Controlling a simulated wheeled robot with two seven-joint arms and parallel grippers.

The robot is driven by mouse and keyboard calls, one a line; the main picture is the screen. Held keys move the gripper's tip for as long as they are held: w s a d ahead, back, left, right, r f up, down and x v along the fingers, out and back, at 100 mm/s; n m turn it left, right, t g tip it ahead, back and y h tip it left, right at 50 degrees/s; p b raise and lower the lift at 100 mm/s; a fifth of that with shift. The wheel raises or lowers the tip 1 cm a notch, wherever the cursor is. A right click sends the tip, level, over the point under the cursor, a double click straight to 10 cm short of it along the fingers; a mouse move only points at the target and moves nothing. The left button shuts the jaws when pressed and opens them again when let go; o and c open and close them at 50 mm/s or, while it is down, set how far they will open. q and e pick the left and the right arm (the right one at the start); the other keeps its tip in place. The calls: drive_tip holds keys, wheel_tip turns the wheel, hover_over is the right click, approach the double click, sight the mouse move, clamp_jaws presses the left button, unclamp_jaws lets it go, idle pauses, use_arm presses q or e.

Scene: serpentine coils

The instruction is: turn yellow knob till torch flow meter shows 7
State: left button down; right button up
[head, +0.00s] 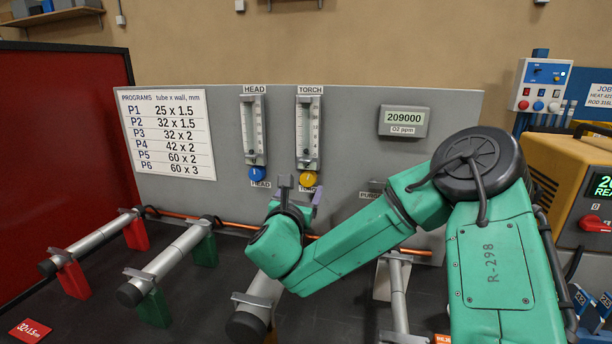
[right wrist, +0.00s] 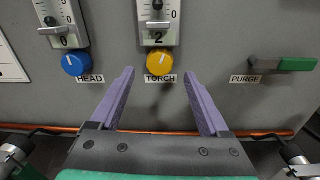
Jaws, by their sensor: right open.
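The yellow knob (right wrist: 160,62) sits on the grey panel under the torch flow meter (head: 308,130), above the TORCH label. In the right wrist view, the digit at the foot of the meter (right wrist: 159,24) reads 2, and a dark float sits low in its tube. My right gripper (right wrist: 158,73) is open and empty, its two purple fingers pointing at the panel on either side of the knob's line, apart from it. In the head view the yellow knob (head: 308,178) shows just behind the right gripper (head: 301,187). My left gripper is not in view.
The blue HEAD knob (right wrist: 74,63) is to the left, under the head flow meter (head: 254,130), which reads 0. A green PURGE lever (right wrist: 295,64) is to the right. An orange pipe (right wrist: 60,129) runs low along the panel. Grey tubes on supports (head: 175,258) stand in front.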

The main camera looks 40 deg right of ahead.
sight(307, 181)
drive_tip(key=x, duration=0.3)
drive_tip(key=shift+w+d+r+p, duration=0.1)
drive_tip(key=shift+w+d+p, duration=0.1)
drive_tip(key=shift+p, duration=0.15)
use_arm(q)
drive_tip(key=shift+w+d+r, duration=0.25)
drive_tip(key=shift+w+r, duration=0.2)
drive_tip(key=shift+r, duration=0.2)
use_arm(e)
drive_tip(key=shift+w+d, duration=0.2)
drive_tip(key=shift+d, duration=0.1)
clamp_jaws()
drive_tip(key=m+b, duration=0.1)
drive_tip(key=b, duration=0.3)
drive_tip(key=f+m+b, duration=0.1)
drive_tip(key=m+b, duration=0.1)
drive_tip(key=b, duration=0.3)
drive_tip(key=shift+m, duration=0.3)
drive_tip(key=shift+r+m, duration=0.3)
drive_tip(key=shift+m, duration=0.1)
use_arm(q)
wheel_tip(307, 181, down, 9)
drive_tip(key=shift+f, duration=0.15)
use_arm(e)
drive_tip(key=shift+r, duration=0.15)
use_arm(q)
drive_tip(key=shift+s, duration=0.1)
